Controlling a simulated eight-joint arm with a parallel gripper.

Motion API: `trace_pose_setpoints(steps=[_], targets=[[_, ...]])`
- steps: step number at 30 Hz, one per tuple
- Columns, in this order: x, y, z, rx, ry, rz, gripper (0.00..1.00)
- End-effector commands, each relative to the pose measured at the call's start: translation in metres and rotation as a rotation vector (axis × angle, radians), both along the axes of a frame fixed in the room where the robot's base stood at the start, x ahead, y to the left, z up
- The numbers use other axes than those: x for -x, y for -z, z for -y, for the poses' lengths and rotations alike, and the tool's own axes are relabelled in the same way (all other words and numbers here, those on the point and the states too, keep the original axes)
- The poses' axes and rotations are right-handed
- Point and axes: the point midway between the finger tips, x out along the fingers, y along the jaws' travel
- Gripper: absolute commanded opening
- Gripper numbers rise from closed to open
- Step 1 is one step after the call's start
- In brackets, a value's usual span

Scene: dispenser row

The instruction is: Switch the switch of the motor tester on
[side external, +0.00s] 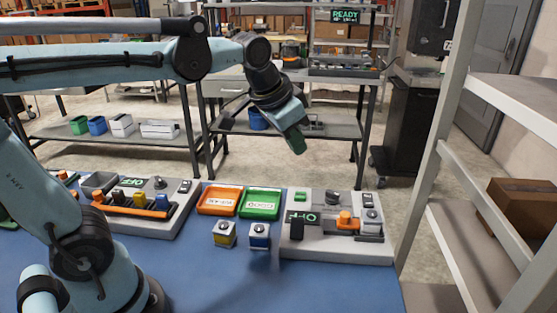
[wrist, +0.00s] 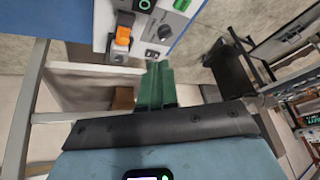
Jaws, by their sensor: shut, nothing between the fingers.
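A grey tester unit (side external: 345,246) sits at the right end of the blue bench, with an orange part (side external: 345,219), a dark knob and a small dark display.
A second grey unit (side external: 140,215) with an OFF display stands left. A shelf rack (side external: 500,95) stands right. Blue bench in front is clear.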

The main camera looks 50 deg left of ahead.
Motion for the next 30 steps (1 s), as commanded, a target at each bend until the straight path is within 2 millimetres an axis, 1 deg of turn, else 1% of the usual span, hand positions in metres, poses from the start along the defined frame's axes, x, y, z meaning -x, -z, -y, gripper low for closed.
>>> trace_pose_setpoints(steps=[1,6,14,22,30], targets=[[-0.012,-0.007,0.002,-0.011,0.019,-0.013,0.0],[-0.045,-0.023,0.008,-0.048,0.082,-0.062,0.0],[-0.094,-0.036,0.018,-0.101,0.178,-0.135,0.0],[-0.138,-0.033,0.031,-0.152,0.279,-0.211,0.0],[-0.171,-0.016,0.044,-0.197,0.383,-0.288,0.0]])
